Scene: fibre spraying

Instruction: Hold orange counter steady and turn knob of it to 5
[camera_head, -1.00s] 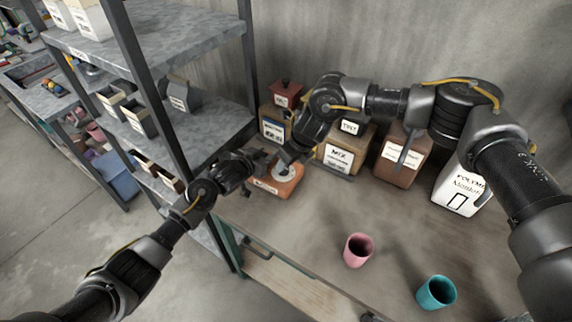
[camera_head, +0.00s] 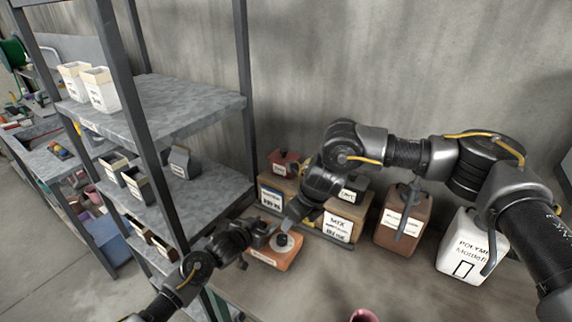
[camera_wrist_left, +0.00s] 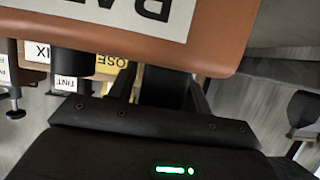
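The orange counter (camera_head: 272,256) sits on the table beside the shelf rack, with a pale label on its front. Its dark knob (camera_head: 283,241) stands on a light dial on top; the number it points to is too small to read. My left gripper (camera_head: 260,236) is at the counter's left side, its fingers partly hidden. In the left wrist view the counter (camera_wrist_left: 235,25) fills the top, its label upside down, with dark fingers (camera_wrist_left: 118,78) close by its edge. My right gripper (camera_head: 291,219) points down just above and behind the knob; its finger gap cannot be made out.
Behind the counter stand labelled boxes (camera_head: 343,222), a brown canister (camera_head: 402,215) and a white canister (camera_head: 466,245). The metal shelf rack (camera_head: 190,100) rises close on the left. A pink cup (camera_head: 364,315) shows at the bottom edge. The table front is mostly clear.

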